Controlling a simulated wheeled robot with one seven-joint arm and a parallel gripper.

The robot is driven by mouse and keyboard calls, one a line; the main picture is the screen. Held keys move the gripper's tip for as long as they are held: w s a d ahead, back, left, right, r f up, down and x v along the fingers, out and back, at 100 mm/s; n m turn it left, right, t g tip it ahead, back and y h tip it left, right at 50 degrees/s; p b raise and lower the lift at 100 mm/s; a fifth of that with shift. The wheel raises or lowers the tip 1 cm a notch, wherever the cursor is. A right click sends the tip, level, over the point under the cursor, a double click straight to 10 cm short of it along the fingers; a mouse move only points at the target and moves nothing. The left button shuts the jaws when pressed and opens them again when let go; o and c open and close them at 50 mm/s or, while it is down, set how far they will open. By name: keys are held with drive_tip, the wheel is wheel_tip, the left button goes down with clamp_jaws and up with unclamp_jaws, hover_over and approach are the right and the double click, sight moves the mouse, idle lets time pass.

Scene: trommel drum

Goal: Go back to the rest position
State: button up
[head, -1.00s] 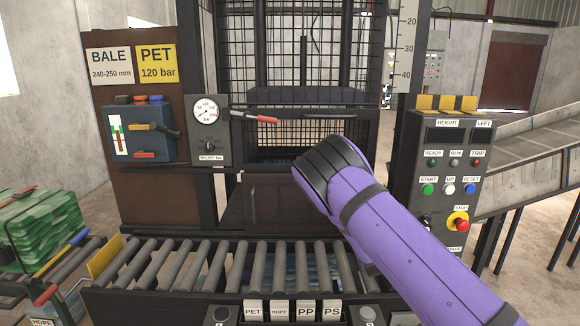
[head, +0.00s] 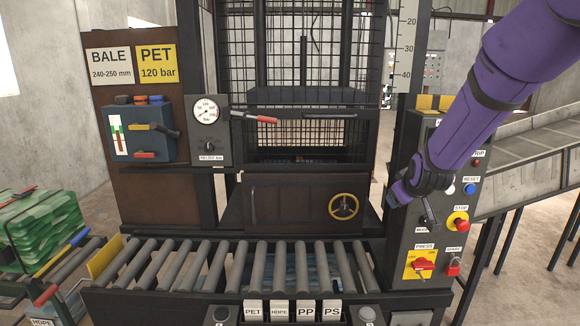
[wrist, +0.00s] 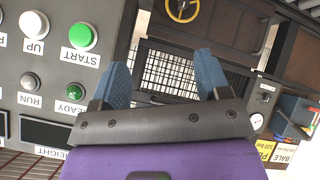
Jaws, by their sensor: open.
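My purple arm comes in from the upper right of the head view and bends down in front of the control panel (head: 405,235). My gripper (head: 392,196) is at the panel's left edge, seen small and partly hidden by the wrist. In the wrist view my gripper (wrist: 160,75) shows two blue fingers spread well apart with nothing between them. The picture there is turned over, with the green START button (wrist: 83,36) and the white UP button (wrist: 34,24) beside the left finger. The arm hides much of the panel's upper part in the head view.
The baler's lower door with a yellow handwheel (head: 343,206) is left of my gripper. A roller table (head: 215,268) lies in front. The red STOP button (head: 458,222) and red PRESS switch (head: 423,265) are low on the panel. A conveyor (head: 535,145) stands at the right.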

drive_tip(key=s+r+m+g+y, duration=0.1)
drive_tip(key=s+r, duration=0.5)
drive_tip(key=s, duration=0.3)
drive_tip(key=s+r+m+g+y, duration=0.1)
drive_tip(key=s+r, duration=0.4)
drive_tip(key=s, duration=0.4)
drive_tip(key=s+r+m+g, duration=0.2)
drive_tip(key=s, duration=1.8)
drive_tip(key=shift+s+r+m+h, duration=0.2)
drive_tip(key=shift+r+m+h, duration=0.1)
drive_tip(key=shift+r+h, duration=0.1)
